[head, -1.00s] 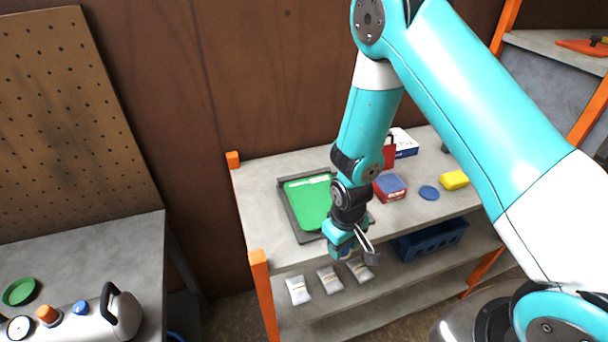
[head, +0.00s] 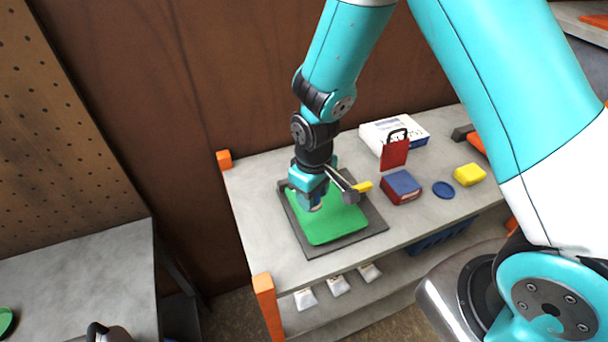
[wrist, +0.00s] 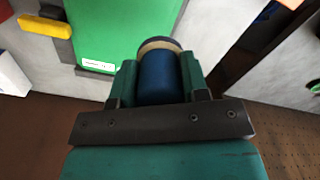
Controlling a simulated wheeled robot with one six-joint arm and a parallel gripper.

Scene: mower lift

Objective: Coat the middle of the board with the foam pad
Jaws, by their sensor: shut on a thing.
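The green board (head: 335,222) lies flat on a dark grey mat (head: 361,231) on the shelf top; it also shows in the wrist view (wrist: 115,30) with a white label. My gripper (head: 312,200) is over the board's left part, pointing down. It is shut on the foam pad, which shows in the wrist view (wrist: 158,78) as a dark blue round body with a cream rim at its far end. I cannot tell whether the pad touches the board. The wrist hides part of the board's far side.
A yellow piece (head: 362,187) sits by the mat's right edge. To the right are a red and blue box (head: 402,187), a blue disc (head: 443,190), a yellow block (head: 469,174) and a white box (head: 395,133). An orange post (head: 265,298) stands at the front left corner.

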